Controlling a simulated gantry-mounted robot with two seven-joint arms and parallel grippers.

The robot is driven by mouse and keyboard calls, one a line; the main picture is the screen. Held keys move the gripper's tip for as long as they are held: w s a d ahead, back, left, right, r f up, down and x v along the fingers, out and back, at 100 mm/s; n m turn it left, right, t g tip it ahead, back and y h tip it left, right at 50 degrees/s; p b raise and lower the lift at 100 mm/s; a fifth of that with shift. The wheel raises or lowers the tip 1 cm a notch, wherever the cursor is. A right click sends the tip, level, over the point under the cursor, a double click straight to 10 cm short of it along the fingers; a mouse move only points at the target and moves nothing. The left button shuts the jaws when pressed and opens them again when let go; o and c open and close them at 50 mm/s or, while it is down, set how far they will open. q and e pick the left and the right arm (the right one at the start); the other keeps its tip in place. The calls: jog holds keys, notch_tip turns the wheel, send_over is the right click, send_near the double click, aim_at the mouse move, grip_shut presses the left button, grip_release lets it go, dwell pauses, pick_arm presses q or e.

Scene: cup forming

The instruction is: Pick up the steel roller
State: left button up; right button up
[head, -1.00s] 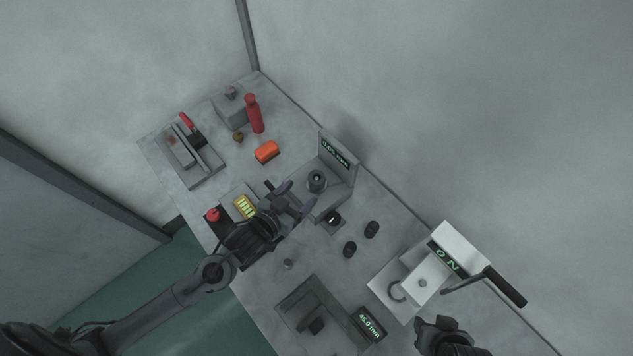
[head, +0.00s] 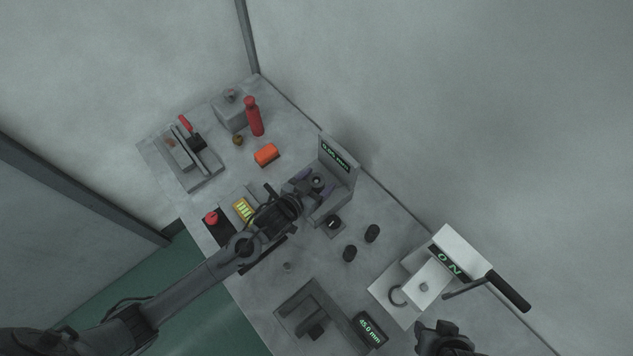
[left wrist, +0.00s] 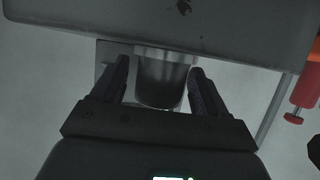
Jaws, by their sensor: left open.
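A grey metal cylinder, which looks like the steel roller (head: 317,181), stands at the gauge with the small green readout (head: 337,160) in the head view. In the left wrist view the roller (left wrist: 162,78) shows between the two fingers, with a gap to each. My left gripper (head: 309,186) is open around it, and its fingers partly hide it in the head view. It also shows in the left wrist view (left wrist: 159,70). My right gripper (head: 443,338) is at the bottom edge, partly cut off, and its jaws are unclear.
A white press with a lever (head: 430,275) stands further right. A grey fixture (head: 305,310) lies in front.

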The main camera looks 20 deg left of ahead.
pick_arm(q)
jog(key=shift+c, duration=0.3)
jog(key=c, duration=1.1)
jog(key=shift+r, duration=0.1)
jog(key=shift+c, duration=0.2)
